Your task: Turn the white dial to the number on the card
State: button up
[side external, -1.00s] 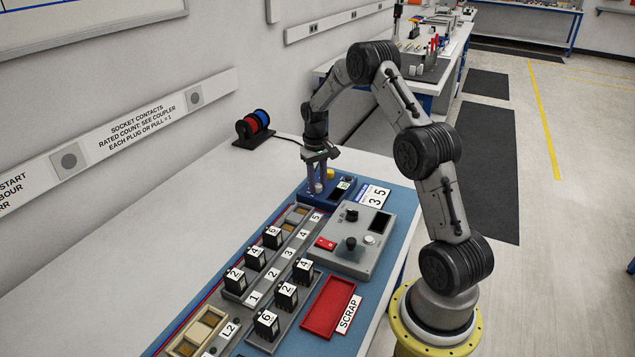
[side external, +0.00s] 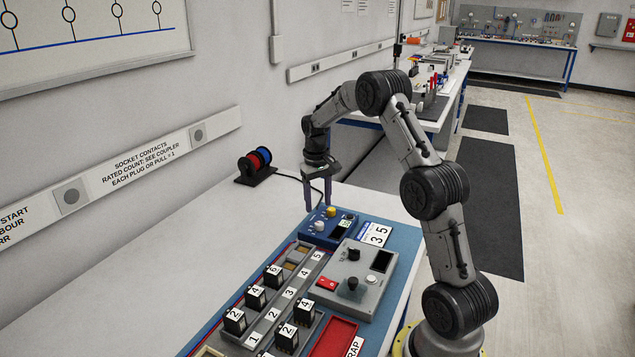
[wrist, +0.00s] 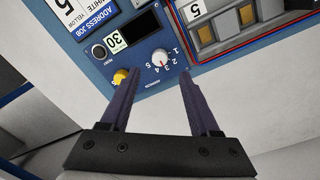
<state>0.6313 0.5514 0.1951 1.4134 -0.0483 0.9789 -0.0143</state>
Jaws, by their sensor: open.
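The white dial (wrist: 160,57) is on a blue box (side external: 346,244), with numbers 1 to 5 beside it in the wrist view. Its exact pointer setting is too small to read surely. It also shows in the side view (side external: 319,226), near a yellow knob (side external: 331,211). The card (side external: 376,235) beside the box shows 3 and 5; in the wrist view (wrist: 70,12) it is partly cut off, with the words white and yellow. My gripper (side external: 317,207) is open and empty, its fingers pointing down above the box, apart from the dial. The fingertips (wrist: 158,74) frame the dial in the wrist view.
A small label or display reading 30 (wrist: 115,42) and a round button (wrist: 99,52) are on the box. A grey control panel (side external: 367,298), numbered black blocks in a rack, and a red tray (side external: 334,340) lie nearer. Cable reels (side external: 254,165) stand behind.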

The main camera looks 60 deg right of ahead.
notch_tip(320, 180, up, 7)
jog(key=shift+a, duration=0.15)
jog(key=shift+w, duration=0.1)
jog(key=s+a+r+n+t+h, duration=0.1)
jog(key=s+a+r+n+t, duration=0.1)
jog(key=a+r, duration=0.65)
jog(key=s+a+r+n+t, duration=0.2)
jog(key=a+r, duration=0.6)
jog(key=a, duration=0.2)
jog(key=s+a+r+n, duration=0.1)
jog(key=s+a, duration=0.4)
jog(key=s, duration=0.1)
jog(key=s+a+f+n+t, duration=0.1)
jog(key=s+a+f, duration=0.2)
jog(key=s, duration=0.4)
jog(key=s+a+f+y, duration=0.1)
jog(key=s+a+f, duration=0.2)
jog(key=s+f, duration=0.3)
jog(key=shift+s+a+n+t, duration=0.25)
jog(key=shift+s+n+t, duration=0.15)
